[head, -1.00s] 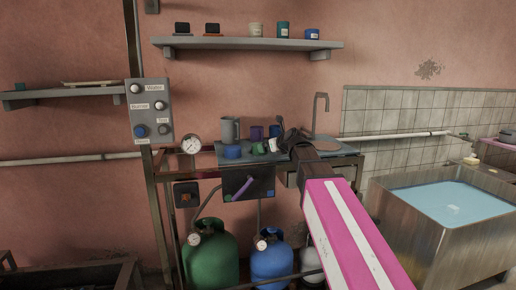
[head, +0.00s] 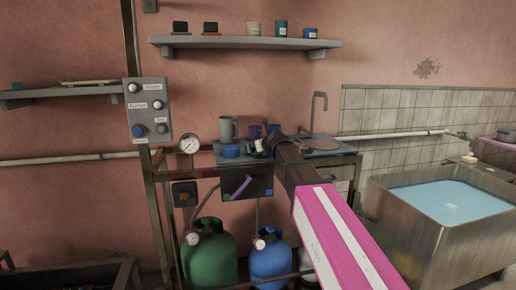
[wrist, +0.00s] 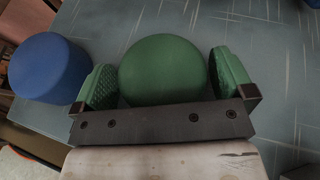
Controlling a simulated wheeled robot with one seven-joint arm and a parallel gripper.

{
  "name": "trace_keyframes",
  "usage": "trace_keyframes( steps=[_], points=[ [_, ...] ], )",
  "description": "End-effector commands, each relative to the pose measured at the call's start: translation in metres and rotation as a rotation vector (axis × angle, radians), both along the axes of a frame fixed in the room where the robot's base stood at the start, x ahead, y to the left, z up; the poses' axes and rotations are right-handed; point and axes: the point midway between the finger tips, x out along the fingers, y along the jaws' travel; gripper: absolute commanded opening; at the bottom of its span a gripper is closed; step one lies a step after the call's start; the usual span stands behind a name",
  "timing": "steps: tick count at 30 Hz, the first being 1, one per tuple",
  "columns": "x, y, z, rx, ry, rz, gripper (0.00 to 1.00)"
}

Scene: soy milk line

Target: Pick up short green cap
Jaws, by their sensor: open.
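The short green cap (wrist: 163,68) sits on the blue-grey tabletop in the wrist view, its round top toward me. My gripper (wrist: 174,82) is open, with one green textured finger pad on each side of the cap. A small gap seems to show at the right pad; whether the left pad touches I cannot tell. In the head view my gripper (head: 262,147) is over the worktop, and the cap is mostly hidden by it.
A blue cap (wrist: 47,68) stands just left of my left finger; it also shows in the head view (head: 230,151). A grey mug (head: 227,129) and a purple cup (head: 254,132) stand behind. Bare tabletop (wrist: 285,70) lies to the right.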

Motion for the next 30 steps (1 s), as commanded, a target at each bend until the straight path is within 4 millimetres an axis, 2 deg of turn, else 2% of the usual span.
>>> trace_keyframes(
  steps=[1, 5, 20, 26, 30],
  points=[
    [0.0, 0.0, 0.0, 0.0, 0.0, 0.0, 1.0],
    [0.0, 0.0, 0.0, 0.0, 0.0, 0.0, 0.58],
    [0.0, 0.0, 0.003, -0.001, 0.0, 0.0, 0.57],
    [0.0, 0.0, 0.019, 0.001, -0.001, 0.001, 0.57],
    [0.001, 0.0, 0.042, 0.0, -0.002, 0.001, 0.57]
  ],
)
